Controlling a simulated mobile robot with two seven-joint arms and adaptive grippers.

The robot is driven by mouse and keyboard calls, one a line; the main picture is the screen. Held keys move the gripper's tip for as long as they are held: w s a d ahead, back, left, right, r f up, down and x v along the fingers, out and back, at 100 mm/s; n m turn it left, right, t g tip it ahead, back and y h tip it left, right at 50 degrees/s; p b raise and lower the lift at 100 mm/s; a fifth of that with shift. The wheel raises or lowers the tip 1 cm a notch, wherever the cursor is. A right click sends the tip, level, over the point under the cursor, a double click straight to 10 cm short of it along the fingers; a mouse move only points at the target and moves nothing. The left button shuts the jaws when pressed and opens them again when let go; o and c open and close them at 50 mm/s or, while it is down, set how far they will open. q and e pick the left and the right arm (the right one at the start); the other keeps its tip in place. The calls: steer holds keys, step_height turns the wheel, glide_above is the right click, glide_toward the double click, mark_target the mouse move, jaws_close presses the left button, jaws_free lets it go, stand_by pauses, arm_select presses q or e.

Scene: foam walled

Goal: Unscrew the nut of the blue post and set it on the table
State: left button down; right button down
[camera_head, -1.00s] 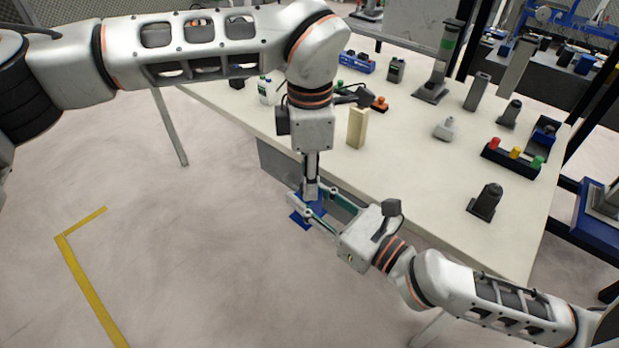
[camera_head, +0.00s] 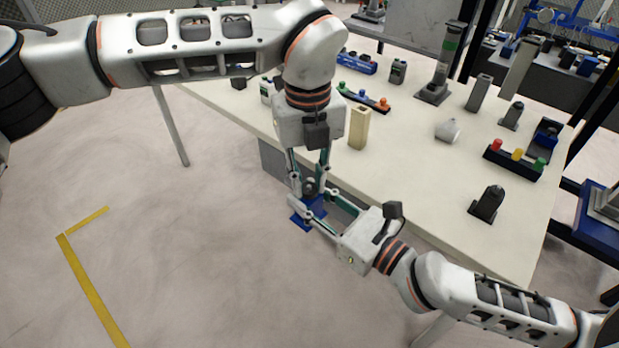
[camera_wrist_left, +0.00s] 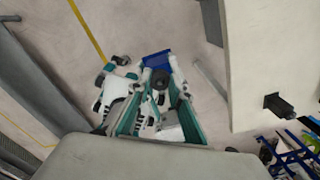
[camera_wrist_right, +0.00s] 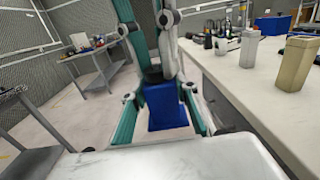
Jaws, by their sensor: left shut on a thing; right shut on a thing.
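The blue post (camera_head: 308,212) is upright in front of the table's near edge, and its blue block also shows in the right wrist view (camera_wrist_right: 166,108). A dark nut (camera_wrist_right: 153,75) sits at its top and also shows in the left wrist view (camera_wrist_left: 161,79). My left gripper (camera_head: 309,188) points down from above, shut on the nut, with one finger on each side. My right gripper (camera_head: 312,203) comes in from the right, shut on the blue post below the nut. The fingers partly hide the post and the nut's lower edge.
The cream table (camera_head: 400,190) has bare room along its near side. A beige block (camera_head: 359,128) stands close to my left wrist. A dark fixture (camera_head: 487,204), a rack of coloured knobs (camera_head: 515,157) and a grey piece (camera_head: 447,130) stand further right.

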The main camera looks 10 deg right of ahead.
arm_select(q)
steer(key=n, duration=0.7)
steer(key=shift+w+r, duration=0.1)
steer(key=shift+w, duration=0.15)
arm_select(e)
steer(key=shift+s+a, duration=0.15)
steer(key=shift+s, duration=0.05)
arm_select(q)
steer(key=n, duration=0.5)
steer(key=shift+s, duration=0.15)
arm_select(e)
steer(key=shift+w, duration=0.1)
arm_select(q)
steer(key=shift+r, duration=0.1)
steer(key=shift+s+r, duration=0.1)
steer(key=shift+r, duration=0.9)
arm_select(e)
steer(key=shift+w, duration=0.1)
